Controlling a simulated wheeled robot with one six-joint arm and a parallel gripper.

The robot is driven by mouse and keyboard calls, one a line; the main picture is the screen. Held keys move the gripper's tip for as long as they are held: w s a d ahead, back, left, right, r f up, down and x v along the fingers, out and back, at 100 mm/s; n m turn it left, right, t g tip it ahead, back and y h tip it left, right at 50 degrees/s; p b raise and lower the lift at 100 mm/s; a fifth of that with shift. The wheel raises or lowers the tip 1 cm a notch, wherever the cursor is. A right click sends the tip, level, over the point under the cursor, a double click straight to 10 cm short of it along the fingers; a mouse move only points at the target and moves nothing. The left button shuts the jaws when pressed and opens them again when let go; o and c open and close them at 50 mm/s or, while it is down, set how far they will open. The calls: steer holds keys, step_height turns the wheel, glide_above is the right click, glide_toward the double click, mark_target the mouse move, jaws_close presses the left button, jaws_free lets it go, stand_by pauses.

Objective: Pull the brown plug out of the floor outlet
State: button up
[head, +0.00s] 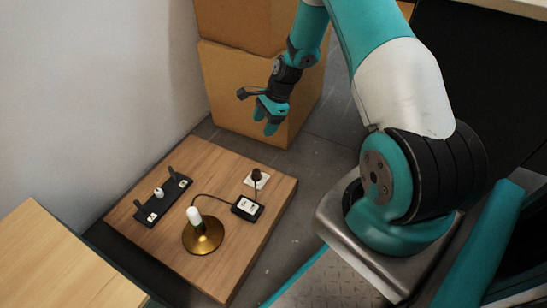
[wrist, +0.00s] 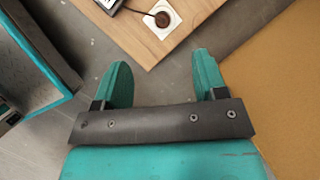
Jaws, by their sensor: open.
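The brown plug (head: 256,174) sits in the white floor outlet (head: 263,184) near the far right corner of the wooden board. In the wrist view the round brown plug (wrist: 162,19) shows at the top, on the white outlet plate (wrist: 174,11). A dark cord runs from the plug toward the lamp side. My gripper (head: 269,121) hangs above and beyond the board's far edge, apart from the plug. In the wrist view my gripper (wrist: 162,80) has its two teal fingers spread, with only grey floor between them.
A brass lamp base (head: 203,236) with a white bulb, a small black box (head: 247,208) and a black holder (head: 163,200) stand on the wooden board (head: 225,162). Cardboard boxes (head: 235,95) stand behind my gripper. A lighter wooden surface (head: 45,260) is at lower left.

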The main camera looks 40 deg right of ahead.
mark_target(257, 171)
steer(key=a+f+b, duration=0.1)
steer(key=f+b, duration=0.2)
steer(key=f, duration=0.5)
steer(key=w+a+f+m+b, duration=0.1)
steer(key=f+b, duration=0.3)
steer(key=f, duration=0.3)
steer(key=w+a+f+m+b, duration=0.1)
steer(key=f+b, duration=0.3)
steer(key=f, duration=0.4)
steer(key=shift+a+f, duration=0.15)
steer(key=shift+f, duration=0.2)
steer(key=shift+c, duration=0.2)
steer(key=c, duration=0.9)
steer(key=shift+r, duration=0.1)
steer(key=shift+c, duration=0.2)
